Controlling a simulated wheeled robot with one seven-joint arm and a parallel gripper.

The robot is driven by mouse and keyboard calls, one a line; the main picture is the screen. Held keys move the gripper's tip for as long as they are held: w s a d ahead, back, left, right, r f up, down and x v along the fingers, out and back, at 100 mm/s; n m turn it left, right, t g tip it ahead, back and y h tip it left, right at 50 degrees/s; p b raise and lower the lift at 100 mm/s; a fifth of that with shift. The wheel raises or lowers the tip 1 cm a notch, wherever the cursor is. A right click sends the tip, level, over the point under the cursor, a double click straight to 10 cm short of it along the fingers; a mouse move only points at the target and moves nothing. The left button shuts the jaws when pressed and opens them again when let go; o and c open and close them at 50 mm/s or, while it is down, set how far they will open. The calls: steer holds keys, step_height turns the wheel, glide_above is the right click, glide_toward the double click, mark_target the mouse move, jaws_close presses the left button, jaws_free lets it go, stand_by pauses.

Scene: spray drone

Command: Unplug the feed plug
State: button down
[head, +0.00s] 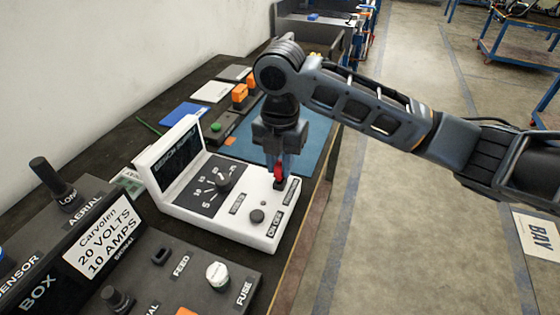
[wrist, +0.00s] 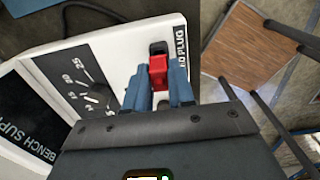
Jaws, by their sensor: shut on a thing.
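The red feed plug (head: 278,173) is at the right side of the white bench supply (head: 200,223), beside a label ending in "PLUG". My gripper (head: 281,168) points down over it and is shut on it. In the wrist view the red plug (wrist: 158,72) sits between the two blue-grey fingers (wrist: 158,82). A black socket (wrist: 158,47) shows directly beyond the plug. The plug's lower end is partly hidden, so I cannot tell how deep it sits in the socket.
The supply has a dial knob (head: 223,183) and a small round knob (head: 257,216). A dark box with a black port (head: 160,256) near a FEED label and a white fuse cap (head: 218,275) stands in front. A blue mat (head: 310,145) lies behind; the floor at right is open.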

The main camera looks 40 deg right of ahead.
mark_target(281, 164)
steer(key=shift+f+b, duration=0.7)
steer(key=shift+f, duration=0.4)
steer(key=c, duration=0.9)
jaws_free()
steer(key=shift+r, duration=0.1)
step_height(281, 164, up, 8)
steer(key=shift+f, duration=0.1)
steer(key=shift+s, duration=0.1)
